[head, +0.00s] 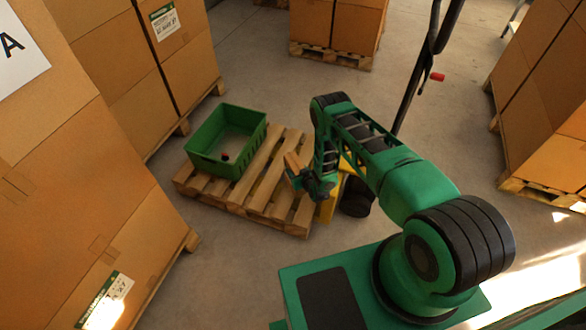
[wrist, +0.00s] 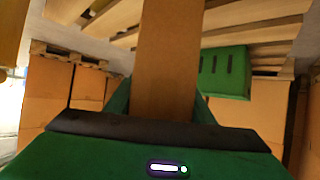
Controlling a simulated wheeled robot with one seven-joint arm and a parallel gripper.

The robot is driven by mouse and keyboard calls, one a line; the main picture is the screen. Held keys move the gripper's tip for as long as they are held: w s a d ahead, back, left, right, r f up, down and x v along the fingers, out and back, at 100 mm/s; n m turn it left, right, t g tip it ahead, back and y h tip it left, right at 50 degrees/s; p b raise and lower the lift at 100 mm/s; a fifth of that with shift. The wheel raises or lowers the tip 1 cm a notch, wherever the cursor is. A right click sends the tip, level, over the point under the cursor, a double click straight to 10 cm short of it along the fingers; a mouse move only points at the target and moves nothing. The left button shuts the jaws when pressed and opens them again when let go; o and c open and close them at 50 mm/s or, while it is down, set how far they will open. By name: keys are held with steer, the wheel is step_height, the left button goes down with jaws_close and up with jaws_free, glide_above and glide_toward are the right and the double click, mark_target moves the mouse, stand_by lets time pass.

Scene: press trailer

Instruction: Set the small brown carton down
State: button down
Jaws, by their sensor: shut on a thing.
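My gripper (head: 298,176) is shut on the small brown carton (head: 292,161), above the right part of a wooden pallet (head: 236,198). In the wrist view the carton (wrist: 167,60) stands out between the two green fingers and fills the middle of the picture. The gap between the carton and the pallet is hard to judge. A green crate (head: 198,163) sits on the pallet, left of my gripper, with a small dark thing in it. The crate also shows in the wrist view (wrist: 226,88), apart from the carton.
Tall stacks of brown boxes (head: 90,180) stand to the left, with another stack (head: 545,90) at right and one at the back (head: 335,22). A yellow and black thing (head: 355,195) is just right of the pallet, partly behind my arm. Bare pallet slats lie beside the crate.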

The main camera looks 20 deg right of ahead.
steer(key=shift+f, duration=1.95)
steer(key=c, duration=0.8)
jaws_free()
steer(key=shift+s+f, duration=0.1)
steer(key=shift+f, duration=0.05)
steer(key=shift+c, duration=0.2)
steer(key=v, duration=1.2)
